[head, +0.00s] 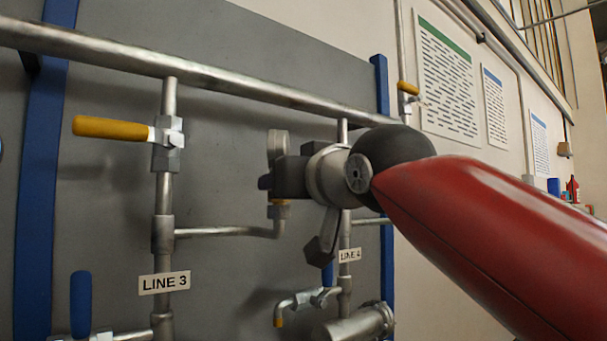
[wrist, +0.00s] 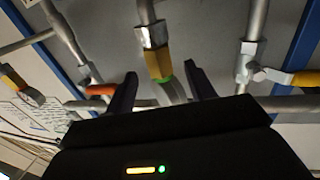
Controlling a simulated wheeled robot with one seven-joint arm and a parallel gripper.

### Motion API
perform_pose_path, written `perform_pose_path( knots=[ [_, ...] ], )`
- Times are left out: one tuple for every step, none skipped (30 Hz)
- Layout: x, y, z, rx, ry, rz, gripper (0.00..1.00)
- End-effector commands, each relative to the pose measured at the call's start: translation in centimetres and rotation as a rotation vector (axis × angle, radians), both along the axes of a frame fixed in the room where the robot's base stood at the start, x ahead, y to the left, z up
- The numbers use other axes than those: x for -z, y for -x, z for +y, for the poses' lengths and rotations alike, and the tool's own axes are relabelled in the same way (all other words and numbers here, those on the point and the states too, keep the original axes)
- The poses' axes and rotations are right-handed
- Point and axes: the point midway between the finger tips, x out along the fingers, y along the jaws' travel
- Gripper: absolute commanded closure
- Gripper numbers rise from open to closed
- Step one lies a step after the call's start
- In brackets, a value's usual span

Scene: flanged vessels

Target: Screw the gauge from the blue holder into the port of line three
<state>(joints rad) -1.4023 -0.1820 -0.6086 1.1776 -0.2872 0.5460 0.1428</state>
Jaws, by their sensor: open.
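In the head view a grey gauge (head: 278,145), seen nearly edge-on, stands upright above the port of line three (head: 279,211), where the side pipe from line three turns up. A yellow band shows at the joint. My gripper (head: 268,182) is beside the gauge's lower part and hides some of it. In the wrist view the two fingers of my gripper (wrist: 162,72) are spread, with the port's yellow fitting (wrist: 158,65) and a green ring between them. The fingers look apart from it. The gauge's face and thread are hidden. I cannot make out the blue holder.
The line three pipe has a yellow-handled valve (head: 110,128) and a LINE 3 label (head: 164,283). A header pipe (head: 240,87) runs above. The line four label (head: 350,255) and its pipework are behind my wrist. A blue handle (head: 80,304) stands at lower left.

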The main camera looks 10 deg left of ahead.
Motion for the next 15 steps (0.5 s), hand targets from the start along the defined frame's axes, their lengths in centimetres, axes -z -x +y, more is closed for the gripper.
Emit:
perform_pose_path(
  knots=[
    [-0.4, -0.6, 0.7, -0.001, 0.002, 0.001, 0.45],
    [-0.4, -1.0, 1.0, -0.001, 0.002, 0.001, 0.45],
    [-0.4, -1.4, 1.3, 0.000, 0.003, 0.000, 0.45],
    [-0.4, -1.7, 1.5, -0.001, 0.003, 0.000, 0.45],
    [-0.4, -2.0, 1.7, -0.001, 0.002, 0.001, 0.45],
    [-0.3, -2.3, 1.9, -0.001, 0.002, 0.001, 0.45],
    [-0.3, -2.5, 2.1, -0.001, 0.002, 0.001, 0.45],
    [-0.3, -2.7, 2.2, -0.001, 0.002, 0.001, 0.45],
    [-0.3, -2.9, 2.3, 0.000, 0.002, -0.001, 0.45],
    [-0.2, -3.0, 2.4, 0.001, 0.002, -0.001, 0.45],
    [-0.2, -3.1, 2.4, 0.001, 0.002, -0.001, 0.45],
    [-0.2, -3.1, 2.4, 0.001, 0.001, -0.001, 0.45],
    [-0.1, -3.1, 2.5, 0.001, 0.000, -0.001, 0.45],
    [-0.1, -3.2, 2.5, 0.001, 0.000, -0.001, 0.45],
    [-0.1, -3.2, 2.5, 0.001, 0.000, -0.001, 0.45]
  ],
)
